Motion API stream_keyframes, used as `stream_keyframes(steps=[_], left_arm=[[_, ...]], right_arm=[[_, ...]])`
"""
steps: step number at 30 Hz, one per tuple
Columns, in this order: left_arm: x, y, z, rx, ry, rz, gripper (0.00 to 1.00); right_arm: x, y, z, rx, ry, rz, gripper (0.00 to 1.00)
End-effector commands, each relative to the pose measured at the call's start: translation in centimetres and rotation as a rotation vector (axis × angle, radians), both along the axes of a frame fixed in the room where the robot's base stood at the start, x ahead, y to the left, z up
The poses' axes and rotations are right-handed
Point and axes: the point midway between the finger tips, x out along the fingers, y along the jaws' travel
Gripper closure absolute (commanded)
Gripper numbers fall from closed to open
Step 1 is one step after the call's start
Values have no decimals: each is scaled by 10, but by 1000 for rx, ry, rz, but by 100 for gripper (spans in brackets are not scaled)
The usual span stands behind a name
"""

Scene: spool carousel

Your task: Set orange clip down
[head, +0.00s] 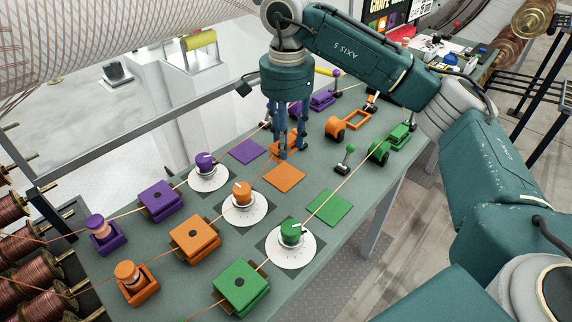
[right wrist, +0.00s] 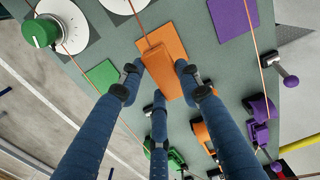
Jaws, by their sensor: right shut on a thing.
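The orange clip (right wrist: 157,66) is a small orange block between the blue fingertips of my right gripper (right wrist: 157,84) in the right wrist view. In the head view my right gripper (head: 284,150) points down over the table, and its fingers partly hide the clip (head: 289,141). The gripper is shut on the clip. The flat orange pad (head: 286,178) lies just in front of the fingers. In the right wrist view the clip overlaps the pad (right wrist: 172,38); I cannot tell whether it touches the table. My left gripper is not in view.
A purple pad (head: 246,151) and a green pad (head: 328,207) flank the orange pad. Orange (head: 242,194), purple (head: 205,164) and green (head: 291,232) knobs on white dials stand nearby. Thin wires run along the table. An orange frame (head: 357,119) and a green-knobbed post (head: 349,150) stand right of the gripper.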

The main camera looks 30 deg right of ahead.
Motion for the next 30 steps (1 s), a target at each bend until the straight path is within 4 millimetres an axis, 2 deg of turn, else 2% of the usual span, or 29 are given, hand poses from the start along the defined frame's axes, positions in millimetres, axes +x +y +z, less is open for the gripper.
stream_keyframes(steps=[3,11,18,29,30], left_arm=[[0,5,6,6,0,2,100],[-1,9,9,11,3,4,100],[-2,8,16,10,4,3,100],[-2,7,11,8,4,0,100],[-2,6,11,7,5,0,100]], right_arm=[[-1,-1,-20,-1,2,0,93],[0,0,-40,1,1,0,93],[0,0,-73,1,1,0,93],[0,0,-79,0,-1,0,93],[0,0,-78,0,-1,0,62]])
